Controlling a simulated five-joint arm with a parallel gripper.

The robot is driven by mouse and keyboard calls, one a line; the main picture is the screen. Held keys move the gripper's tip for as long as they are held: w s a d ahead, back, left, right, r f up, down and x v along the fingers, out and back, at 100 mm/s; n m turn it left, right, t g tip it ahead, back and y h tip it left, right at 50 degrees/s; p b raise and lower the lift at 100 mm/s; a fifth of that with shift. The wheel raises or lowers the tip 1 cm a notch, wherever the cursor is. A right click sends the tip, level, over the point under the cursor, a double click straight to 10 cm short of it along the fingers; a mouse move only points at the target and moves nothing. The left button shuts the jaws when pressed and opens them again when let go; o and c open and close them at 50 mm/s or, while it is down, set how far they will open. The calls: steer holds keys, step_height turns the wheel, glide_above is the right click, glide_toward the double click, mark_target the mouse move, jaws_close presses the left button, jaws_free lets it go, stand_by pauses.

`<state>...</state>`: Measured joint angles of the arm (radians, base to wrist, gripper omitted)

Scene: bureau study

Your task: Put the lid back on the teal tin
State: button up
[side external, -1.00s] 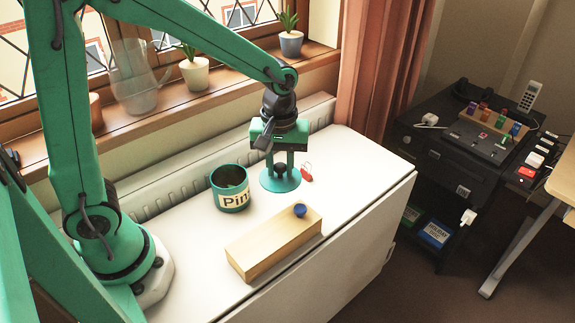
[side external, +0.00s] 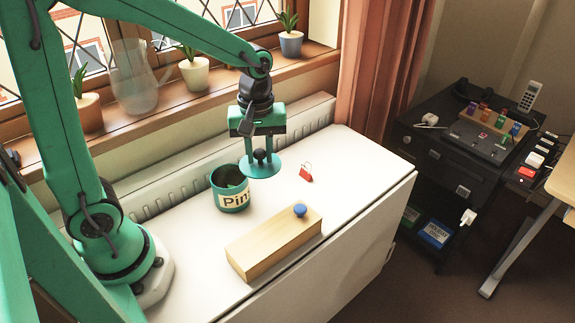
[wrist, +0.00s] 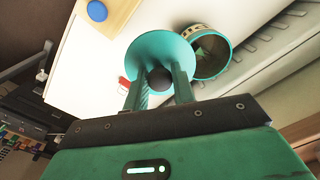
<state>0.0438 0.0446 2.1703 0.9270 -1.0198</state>
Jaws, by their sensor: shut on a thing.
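The teal tin (side external: 231,196) stands upright and open on the white top, with a cream label reading "Pin". In the wrist view the tin (wrist: 222,52) shows at upper right, its opening partly in sight. The teal lid (side external: 262,170) is a round disc with a dark knob. My gripper (side external: 260,155) is shut on the lid's knob and holds the lid above the white top, to the right of the tin and apart from it in the side view. In the wrist view the lid (wrist: 150,50) hangs between my fingers and overlaps the tin's near edge.
A small red padlock-like item (side external: 306,172) lies to the right. A ribbed radiator (side external: 160,187) and the window sill with pots stand behind. The white top's right part is clear.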

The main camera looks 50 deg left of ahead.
steer(key=s+a+r+n, duration=0.2)
steer(key=s+a+n, duration=0.1)
steer(key=a, duration=0.3)
steer(key=shift+s+a+r+n, duration=0.35)
steer(key=shift+s+n, duration=0.05)
steer(key=shift+s, duration=0.5)
steer(key=shift+f, duration=0.15)
steer(key=shift+f, duration=3.05)
steer(key=shift+f, duration=0.2)
steer(key=o, duration=1.5)
steer(key=shift+r, duration=0.25)
steer(key=shift+r, duration=3.25)
